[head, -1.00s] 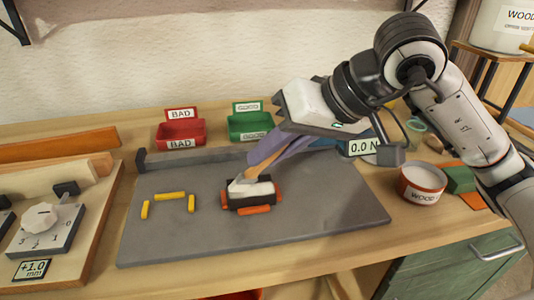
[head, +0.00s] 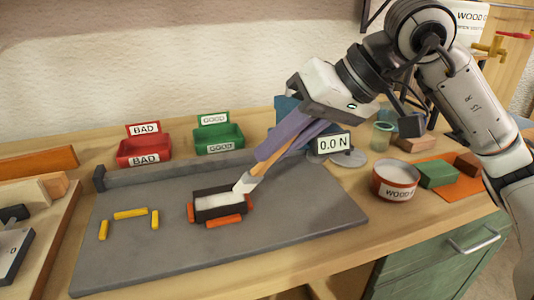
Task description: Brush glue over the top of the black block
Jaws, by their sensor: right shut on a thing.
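The black block (head: 217,210) sits on the grey board, with orange pieces (head: 224,222) along its front and at its ends. A white layer (head: 212,201) covers much of its top. My right gripper (head: 283,139) comes in from the upper right, shut on a brush (head: 265,165) with a wooden handle. The brush is tilted, and its white bristles (head: 245,183) are at the right end of the block's top; whether they touch cannot be told. The glue pot (head: 396,181), labelled WOOD, stands open at the right with white inside. My left gripper is not in view.
The grey board (head: 300,222) has yellow strips (head: 130,213) at its left and a raised back edge. Red BAD (head: 145,151) and green GOOD (head: 218,139) bins stand behind it. Green (head: 437,174) and brown blocks lie on an orange mat at the right. A display reads 0.0 N.

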